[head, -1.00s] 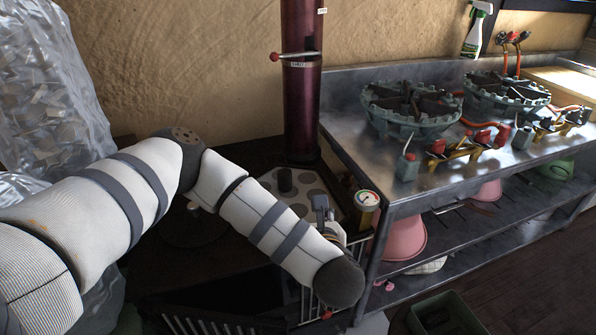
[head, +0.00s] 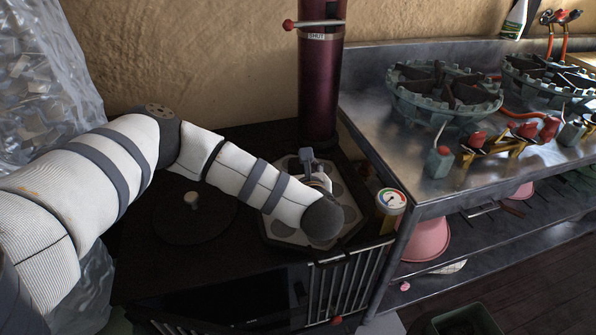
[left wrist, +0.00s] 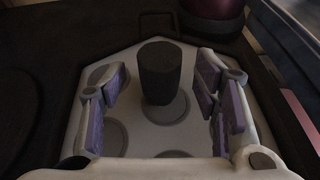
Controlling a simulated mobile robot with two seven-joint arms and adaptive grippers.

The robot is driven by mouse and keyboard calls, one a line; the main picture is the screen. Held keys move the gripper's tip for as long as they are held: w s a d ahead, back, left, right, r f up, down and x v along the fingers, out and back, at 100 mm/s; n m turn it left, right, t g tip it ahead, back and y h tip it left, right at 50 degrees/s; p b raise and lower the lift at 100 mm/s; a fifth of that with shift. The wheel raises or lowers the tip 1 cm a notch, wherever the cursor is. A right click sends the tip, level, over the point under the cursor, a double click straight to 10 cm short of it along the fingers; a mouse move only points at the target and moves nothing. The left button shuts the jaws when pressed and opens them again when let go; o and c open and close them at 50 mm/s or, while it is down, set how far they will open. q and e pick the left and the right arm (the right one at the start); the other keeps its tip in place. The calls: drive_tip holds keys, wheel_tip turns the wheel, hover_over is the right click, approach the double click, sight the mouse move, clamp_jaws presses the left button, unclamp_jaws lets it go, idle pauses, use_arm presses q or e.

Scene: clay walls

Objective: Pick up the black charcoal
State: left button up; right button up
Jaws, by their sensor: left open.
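The black charcoal (left wrist: 159,72) is a short dark cylinder standing upright on a pale plate with dark round spots (left wrist: 150,137). In the left wrist view my left gripper (left wrist: 160,98) is open, with its purple-padded fingers on either side of the charcoal and a gap on both sides. In the head view my left gripper (head: 312,170) is over the spotted plate (head: 285,232), mostly hidden behind my wrist. The charcoal is hidden there by my arm. My right gripper is not in view.
The plate sits on a dark stove top (head: 150,262) with a maroon flue pipe (head: 320,90) behind. A metal counter (head: 400,165) with burners is to the right. Plastic-wrapped material (head: 40,80) rises at the left.

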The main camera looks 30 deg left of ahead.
use_arm(q)
drive_tip(key=shift+w+a+f, duration=0.15)
drive_tip(key=shift+w+a, duration=0.05)
drive_tip(key=c, duration=1.2)
